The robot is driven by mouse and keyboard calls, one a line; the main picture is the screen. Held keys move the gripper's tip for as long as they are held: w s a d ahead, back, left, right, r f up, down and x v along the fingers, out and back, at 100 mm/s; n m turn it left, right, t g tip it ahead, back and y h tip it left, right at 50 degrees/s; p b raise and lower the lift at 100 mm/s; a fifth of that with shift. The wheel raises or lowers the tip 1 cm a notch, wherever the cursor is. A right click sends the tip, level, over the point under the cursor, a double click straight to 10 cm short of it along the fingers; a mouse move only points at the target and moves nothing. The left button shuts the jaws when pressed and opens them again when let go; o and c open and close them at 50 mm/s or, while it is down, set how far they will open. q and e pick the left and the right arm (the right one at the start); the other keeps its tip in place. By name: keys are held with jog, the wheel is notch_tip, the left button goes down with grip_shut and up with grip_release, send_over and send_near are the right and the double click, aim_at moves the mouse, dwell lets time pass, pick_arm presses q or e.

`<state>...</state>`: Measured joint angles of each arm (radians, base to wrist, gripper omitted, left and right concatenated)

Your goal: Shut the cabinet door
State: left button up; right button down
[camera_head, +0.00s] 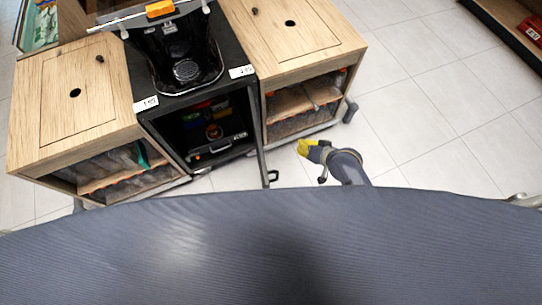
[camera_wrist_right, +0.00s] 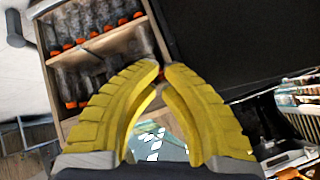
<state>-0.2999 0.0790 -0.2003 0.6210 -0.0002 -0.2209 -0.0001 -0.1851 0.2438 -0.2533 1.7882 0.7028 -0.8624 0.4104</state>
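The black cabinet (camera_head: 147,120) stands in the middle of the juicer stand. Its black door (camera_head: 261,135) is open and seen almost edge-on, swung out from the right side of the opening. A small dark handle (camera_head: 272,177) sits near the door's free end. My right gripper (camera_head: 303,147) is right of the door, apart from it in the head view. In the right wrist view its yellow fingers (camera_wrist_right: 161,71) come together at the tips with nothing visible between them. A large dark panel (camera_wrist_right: 235,40), seemingly the door, fills the upper right there. My left gripper is not in view.
Wooden side units (camera_head: 75,90) and (camera_head: 296,30) flank the cabinet, with bottles on the right unit's shelves (camera_wrist_right: 95,45). The juicer (camera_head: 180,50) stands on top. Tiled floor (camera_head: 430,110) is clear to the right. Red items lie on a shelf (camera_head: 530,30) at the far right.

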jog(key=s+a+r+n+g+y, duration=0.1)
jog(key=s+a+r+g+y, duration=0.2)
jog(key=r, duration=0.8)
jog(key=shift+s+a+r+n+g+h, duration=0.55)
jog(key=shift+s+r+n+h, duration=0.5)
jog(key=shift+s, duration=2.1)
jog(key=w+a+f, duration=0.2)
jog(key=a+f, duration=0.5)
jog(key=a, duration=0.2)
jog(key=shift+w+f, duration=0.25)
jog(key=shift+w, duration=0.1)
